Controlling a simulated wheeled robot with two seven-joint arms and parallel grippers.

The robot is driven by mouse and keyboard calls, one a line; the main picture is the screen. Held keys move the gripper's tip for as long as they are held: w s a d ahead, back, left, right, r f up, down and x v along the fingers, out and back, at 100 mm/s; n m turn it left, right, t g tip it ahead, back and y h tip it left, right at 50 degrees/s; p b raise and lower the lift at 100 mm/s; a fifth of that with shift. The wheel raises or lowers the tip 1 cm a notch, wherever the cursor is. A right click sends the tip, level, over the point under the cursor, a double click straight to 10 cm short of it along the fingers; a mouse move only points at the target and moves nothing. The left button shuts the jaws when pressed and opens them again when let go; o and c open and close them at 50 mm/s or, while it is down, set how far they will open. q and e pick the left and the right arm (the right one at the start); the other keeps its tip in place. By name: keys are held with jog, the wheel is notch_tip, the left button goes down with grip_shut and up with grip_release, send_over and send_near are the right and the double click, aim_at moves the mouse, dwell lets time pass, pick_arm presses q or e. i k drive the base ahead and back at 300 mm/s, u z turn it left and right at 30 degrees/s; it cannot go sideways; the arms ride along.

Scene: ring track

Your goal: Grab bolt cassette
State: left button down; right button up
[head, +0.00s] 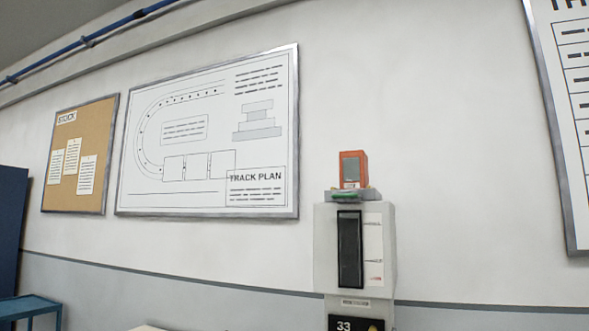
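A small orange box (352,169) with a grey front panel stands upright on top of a light grey column unit (326,249). It may be the bolt cassette, but I cannot tell for sure. A grey holder with a green part (345,196) sits under the box at the top of the unit. The unit has a dark vertical window (349,249) and a black label reading 33 (345,324) low down. Neither of my grippers is in view.
A blue table or cart (28,306) stands at the lower left, beside a dark blue cabinet edge (10,230). A track plan board (208,135), a cork board (80,155) and a chart (577,120) hang on the wall. The floor is out of view.

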aim_at(352, 164)
jog(key=z, duration=0.75)
jog(key=k, duration=0.25)
jog(key=u, duration=1.95)
jog(key=i, duration=1.25)
jog(key=z, duration=1.1)
jog(key=i, duration=0.65)
jog(key=z, duration=0.75)
